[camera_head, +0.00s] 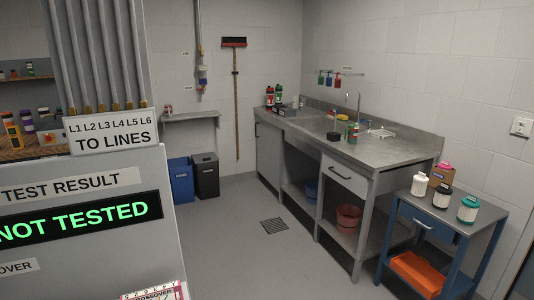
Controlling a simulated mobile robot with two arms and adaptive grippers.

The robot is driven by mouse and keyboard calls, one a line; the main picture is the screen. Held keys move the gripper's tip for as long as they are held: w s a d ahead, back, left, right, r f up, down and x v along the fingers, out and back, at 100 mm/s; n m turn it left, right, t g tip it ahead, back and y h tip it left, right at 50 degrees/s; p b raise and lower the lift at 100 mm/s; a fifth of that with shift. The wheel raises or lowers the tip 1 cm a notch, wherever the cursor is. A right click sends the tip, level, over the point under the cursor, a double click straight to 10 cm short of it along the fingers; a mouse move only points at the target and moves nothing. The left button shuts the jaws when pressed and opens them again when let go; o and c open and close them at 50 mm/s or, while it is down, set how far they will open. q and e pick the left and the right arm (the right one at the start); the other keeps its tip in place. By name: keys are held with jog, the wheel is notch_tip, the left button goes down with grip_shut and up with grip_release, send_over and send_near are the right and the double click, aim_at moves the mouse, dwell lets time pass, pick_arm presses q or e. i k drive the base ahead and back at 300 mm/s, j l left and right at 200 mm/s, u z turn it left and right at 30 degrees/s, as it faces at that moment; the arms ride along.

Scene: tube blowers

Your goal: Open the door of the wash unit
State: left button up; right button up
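The wash unit (400,150) is a grey metal counter with a sink and tap along the right wall. At its left end is a flat grey door (268,155), which looks shut, with a small dark handle (257,130) near its left edge. Neither of my grippers shows in this view.
A grey test cabinet (90,245) fills the left foreground. A blue trolley (408,210) with several bottles stands at the right. Blue and black bins (206,177) stand at the back wall. The floor (235,240) between them is clear, with a drain grate (274,225).

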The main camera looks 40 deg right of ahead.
aim_at(268, 135)
jog(key=z, duration=0.65)
jog(key=l+z, duration=0.7)
jog(key=i+l+z, duration=0.2)
jog(key=l+z, duration=0.15)
jog(key=i+l+u, duration=0.35)
jog(key=i, duration=0.2)
jog(key=i+l+u, duration=0.4)
jog(key=i+u, duration=0.25)
jog(key=i, duration=0.7)
jog(key=i+l+u, duration=0.1)
jog(key=i+u, duration=0.2)
jog(key=i, duration=2.45)
